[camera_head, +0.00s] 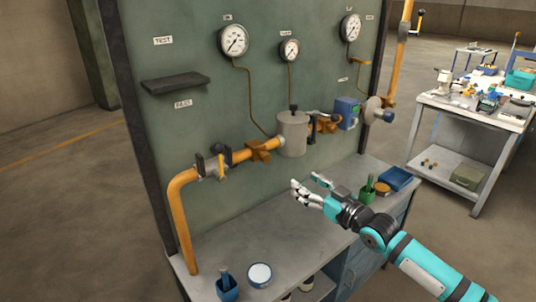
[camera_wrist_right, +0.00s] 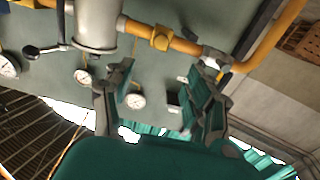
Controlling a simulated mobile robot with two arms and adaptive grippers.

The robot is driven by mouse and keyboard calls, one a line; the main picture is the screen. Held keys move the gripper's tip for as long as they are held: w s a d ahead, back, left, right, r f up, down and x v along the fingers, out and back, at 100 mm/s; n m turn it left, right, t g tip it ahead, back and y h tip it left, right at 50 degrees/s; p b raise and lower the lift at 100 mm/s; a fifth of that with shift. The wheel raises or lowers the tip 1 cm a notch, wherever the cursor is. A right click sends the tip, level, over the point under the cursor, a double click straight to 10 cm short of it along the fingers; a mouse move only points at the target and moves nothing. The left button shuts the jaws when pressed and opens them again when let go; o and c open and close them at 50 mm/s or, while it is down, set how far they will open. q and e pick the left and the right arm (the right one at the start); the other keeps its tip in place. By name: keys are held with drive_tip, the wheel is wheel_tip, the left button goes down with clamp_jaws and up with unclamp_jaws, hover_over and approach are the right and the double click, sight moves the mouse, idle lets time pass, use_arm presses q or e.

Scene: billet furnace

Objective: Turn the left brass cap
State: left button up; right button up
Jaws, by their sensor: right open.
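Two brass-coloured fittings sit on the orange pipe, one on each side of the grey cylindrical housing (camera_head: 292,135). The left brass fitting (camera_head: 258,151) shows left of the housing, and the right one (camera_head: 327,123) shows right of it. In the right wrist view, which looks turned over, a brass fitting (camera_wrist_right: 161,38) is on the pipe beside the housing (camera_wrist_right: 97,25). I cannot tell which part is the cap. My right gripper (camera_head: 308,183) is open and empty, above the bench and in front of the panel, apart from the fittings. My left gripper is not in view.
A valve with a yellow handle (camera_head: 221,164) is on the pipe further left. Gauges (camera_head: 233,40) hang above.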

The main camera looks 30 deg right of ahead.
sight(267, 158)
drive_tip(key=w, duration=0.5)
drive_tip(key=w+a+p, duration=0.1)
drive_tip(key=w, duration=0.4)
drive_tip(key=w+p, duration=0.1)
drive_tip(key=w, duration=0.5)
drive_tip(key=shift+a, duration=0.3)
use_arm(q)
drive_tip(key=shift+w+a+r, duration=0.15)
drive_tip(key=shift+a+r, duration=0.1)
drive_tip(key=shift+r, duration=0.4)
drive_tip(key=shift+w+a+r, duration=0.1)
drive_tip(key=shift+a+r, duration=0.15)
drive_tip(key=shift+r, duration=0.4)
use_arm(e)
drive_tip(key=shift+w, duration=0.65)
clamp_jaws()
